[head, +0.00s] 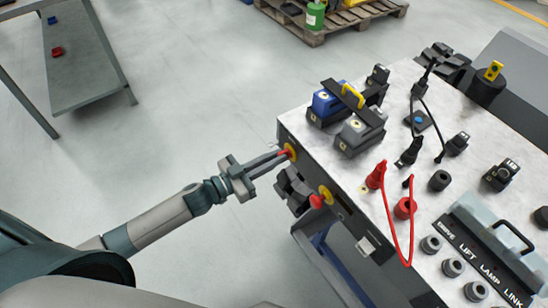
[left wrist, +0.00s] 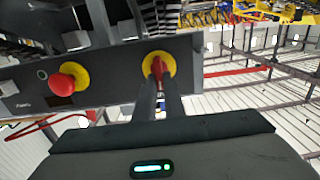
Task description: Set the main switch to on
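The main switch is a red handle on a round yellow plate (head: 291,152), set on the dark front panel of the bench. It also shows in the left wrist view (left wrist: 158,66). My left gripper (head: 284,154) reaches the panel from the left. In the left wrist view its two fingers (left wrist: 158,78) lie close on either side of the red handle and appear shut on it. The fingers partly cover the handle, and the on and off marks of the switch cannot be read. My right gripper is not in view.
A red mushroom button (head: 317,201) on a yellow disc sits on the same panel, also in the left wrist view (left wrist: 68,80). The bench top (head: 400,140) holds dark sockets, blue and grey connectors and a red cable (head: 389,218).

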